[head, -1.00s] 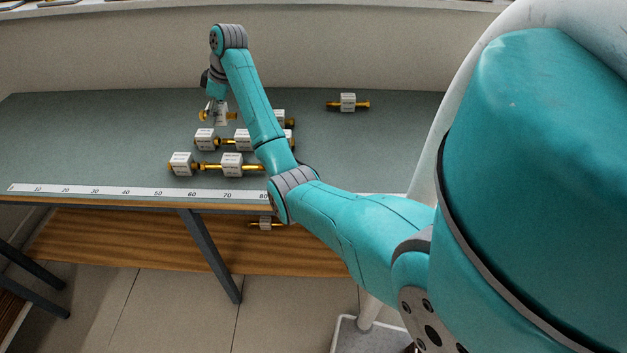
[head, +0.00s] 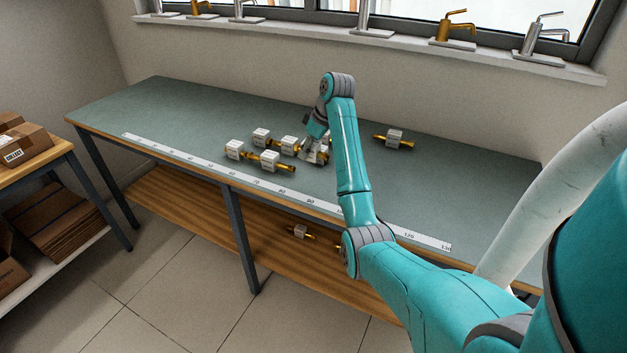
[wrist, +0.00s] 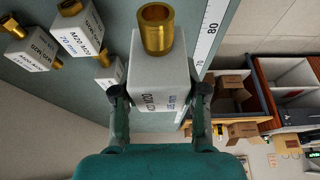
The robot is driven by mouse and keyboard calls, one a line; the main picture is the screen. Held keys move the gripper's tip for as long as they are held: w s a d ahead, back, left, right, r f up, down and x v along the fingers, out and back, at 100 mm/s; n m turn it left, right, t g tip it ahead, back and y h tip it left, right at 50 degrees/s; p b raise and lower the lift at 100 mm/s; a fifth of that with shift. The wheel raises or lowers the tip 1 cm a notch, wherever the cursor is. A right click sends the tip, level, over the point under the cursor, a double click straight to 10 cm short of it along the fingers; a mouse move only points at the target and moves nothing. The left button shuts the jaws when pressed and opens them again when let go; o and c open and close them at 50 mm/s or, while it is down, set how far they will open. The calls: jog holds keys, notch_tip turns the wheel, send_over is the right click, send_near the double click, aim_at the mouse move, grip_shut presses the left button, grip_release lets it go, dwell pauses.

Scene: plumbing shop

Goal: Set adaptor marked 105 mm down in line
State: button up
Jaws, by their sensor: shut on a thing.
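My gripper (wrist: 160,100) is shut on an adaptor with a white block (wrist: 160,75) and a brass end (wrist: 157,30) in the wrist view. Its block is printed with a size and a length in mm that I cannot read surely. In the head view my gripper (head: 312,146) is low over the bench, at the right end of the adaptor rows; I cannot tell whether the held adaptor touches the bench. Two adaptors stand in the front row, one at its left (head: 235,149) and one at its right (head: 270,160). Behind are another adaptor (head: 261,137) and a neighbour (head: 290,144).
A lone adaptor (head: 394,139) lies at the back right of the bench (head: 450,170). A measuring strip (head: 200,162) runs along the front edge. Another adaptor (head: 300,232) lies on the lower shelf (head: 180,200). The bench is clear at the left and far right.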

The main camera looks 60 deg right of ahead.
aim_at(305, 178)
notch_tip(305, 178, down, 9)
jog(key=shift+r, duration=0.1)
dwell(0.3)
jog(key=o, duration=1.2)
jog(key=shift+f, duration=0.2)
jog(key=shift+r, duration=0.1)
